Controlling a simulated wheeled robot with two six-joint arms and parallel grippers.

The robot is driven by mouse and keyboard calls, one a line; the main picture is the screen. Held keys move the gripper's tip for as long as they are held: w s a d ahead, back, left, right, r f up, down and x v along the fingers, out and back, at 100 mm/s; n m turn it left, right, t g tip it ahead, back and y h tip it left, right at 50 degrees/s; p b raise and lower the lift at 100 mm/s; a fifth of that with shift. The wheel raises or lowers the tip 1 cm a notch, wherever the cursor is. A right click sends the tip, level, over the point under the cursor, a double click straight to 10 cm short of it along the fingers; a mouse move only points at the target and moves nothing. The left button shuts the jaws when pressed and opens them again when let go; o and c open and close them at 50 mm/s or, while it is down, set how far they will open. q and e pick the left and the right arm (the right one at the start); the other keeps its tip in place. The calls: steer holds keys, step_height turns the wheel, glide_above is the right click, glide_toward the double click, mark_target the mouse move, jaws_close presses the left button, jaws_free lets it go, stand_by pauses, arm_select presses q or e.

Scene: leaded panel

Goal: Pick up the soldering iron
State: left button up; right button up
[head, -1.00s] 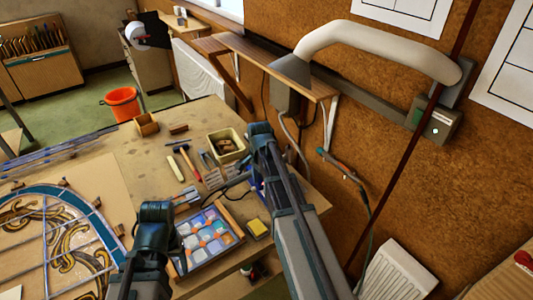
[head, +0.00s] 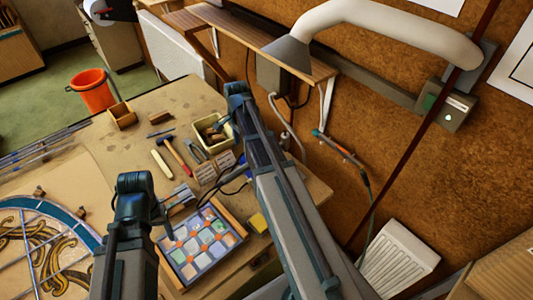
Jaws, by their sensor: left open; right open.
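No soldering iron shows clearly. A slim tool with a teal and orange grip (head: 335,146) and a trailing cord is at the wall right of the bench; I cannot tell if it is the iron. A dark cable (head: 232,182) loops on the bench to a small grey item (head: 180,200) beside my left gripper, too small to identify. My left gripper (head: 133,182) is open above the bench, left of the tray of coloured glass (head: 158,256). My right gripper (head: 236,90) is open and reaches over the bench's back edge, by the yellow bin. Neither holds anything visible.
A hammer (head: 175,155), pliers (head: 194,151) and a yellow bin (head: 200,127) are on the bench (head: 105,150). The leaded panel (head: 40,240) lies at left. A shelf (head: 255,40) and extraction hood (head: 288,52) are beyond my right arm. A yellow sponge (head: 257,223) sits near the tray.

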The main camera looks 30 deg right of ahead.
mark_target(244, 166)
step_height(244, 166, down, 8)
steer(key=b, duration=0.8)
steer(key=shift+f, duration=0.25)
step_height(244, 166, down, 5)
steer(key=b, duration=0.5)
steer(key=shift+f, duration=0.15)
steer(key=shift+c, duration=0.4)
jaws_close()
